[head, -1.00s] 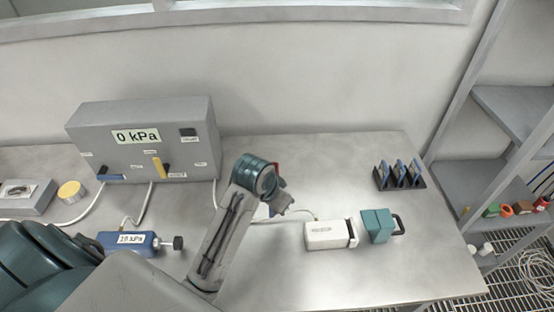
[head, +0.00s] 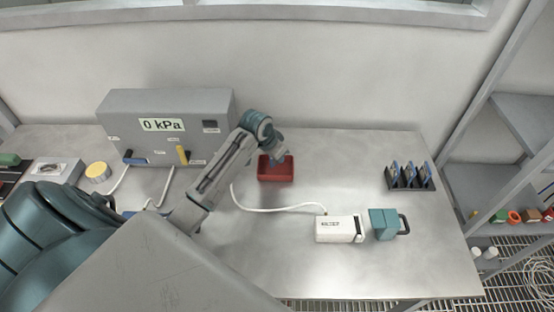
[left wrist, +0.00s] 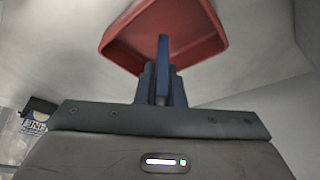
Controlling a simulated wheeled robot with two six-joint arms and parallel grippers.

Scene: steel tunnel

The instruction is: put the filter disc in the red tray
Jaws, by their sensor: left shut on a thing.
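The red tray (head: 276,172) lies on the steel bench, in front of the wall and right of the grey gauge box. My left gripper (head: 279,152) is over its far side. In the left wrist view the tray (left wrist: 200,28) is beyond the fingertips. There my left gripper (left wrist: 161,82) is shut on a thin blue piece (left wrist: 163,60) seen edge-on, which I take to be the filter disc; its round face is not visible. The piece appears above the tray, not resting in it. My right gripper is out of view.
The gauge box (head: 165,128) reads 0 kPa. A white device (head: 338,229) with a hose and a teal handled block (head: 384,224) stand at right. A black rack (head: 410,180) holds several blue pieces. A yellow-topped round thing (head: 97,171) is left.

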